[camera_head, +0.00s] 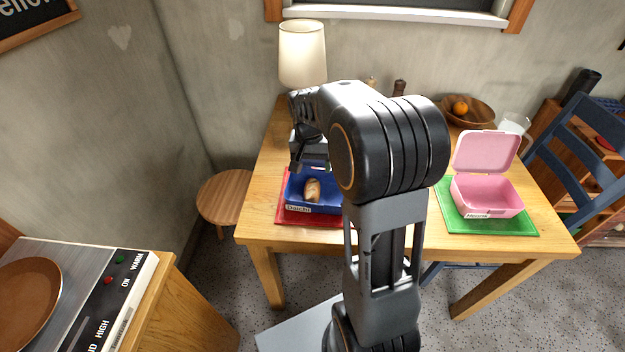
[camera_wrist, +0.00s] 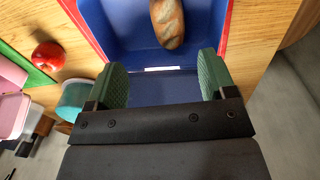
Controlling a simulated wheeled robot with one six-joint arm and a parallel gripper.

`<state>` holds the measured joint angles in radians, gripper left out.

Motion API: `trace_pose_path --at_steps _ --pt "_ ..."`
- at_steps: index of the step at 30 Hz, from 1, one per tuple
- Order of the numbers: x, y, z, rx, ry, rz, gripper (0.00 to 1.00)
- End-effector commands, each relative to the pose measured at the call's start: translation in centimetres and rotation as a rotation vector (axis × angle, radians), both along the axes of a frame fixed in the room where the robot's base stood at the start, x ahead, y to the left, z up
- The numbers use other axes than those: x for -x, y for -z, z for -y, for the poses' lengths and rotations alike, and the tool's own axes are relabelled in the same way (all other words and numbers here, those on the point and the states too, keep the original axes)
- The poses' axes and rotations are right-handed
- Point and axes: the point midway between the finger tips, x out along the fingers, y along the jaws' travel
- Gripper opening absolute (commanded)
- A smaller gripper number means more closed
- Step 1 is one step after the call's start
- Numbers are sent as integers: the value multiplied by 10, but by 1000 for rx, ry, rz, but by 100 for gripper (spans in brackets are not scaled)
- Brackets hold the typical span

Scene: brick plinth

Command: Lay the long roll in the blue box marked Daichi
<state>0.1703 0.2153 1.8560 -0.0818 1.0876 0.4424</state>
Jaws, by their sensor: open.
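The long roll (camera_head: 312,187), brown and crusty, lies inside the open blue box (camera_head: 328,207) on the red mat. A white label on the box's front reads roughly "Daichi", small and hard to read. In the wrist view the roll (camera_wrist: 168,22) rests on the floor of the blue box (camera_wrist: 97,18), at the top of the picture. My gripper (camera_wrist: 163,77) is open and empty, its two green pads wide apart over the box, with the roll beyond the fingertips and not between them. In the head view my arm hides part of the box; the gripper (camera_head: 311,165) is just above it.
A pink lunch box (camera_head: 488,195) with raised lid stands on a green mat (camera_head: 450,215) at right. A red apple (camera_wrist: 47,56) and a teal cup (camera_wrist: 74,98) are near the blue box. A lamp (camera_head: 302,52) and a bowl with an orange (camera_head: 470,112) stand farther back.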

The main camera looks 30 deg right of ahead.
Motion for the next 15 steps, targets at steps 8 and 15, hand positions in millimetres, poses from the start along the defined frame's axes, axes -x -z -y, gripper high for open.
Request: trace_pose_path --at_steps 8,15 --pt "71 -35 -46 -14 -259 120 77" --pt "134 -34 -75 -12 -483 220 77"
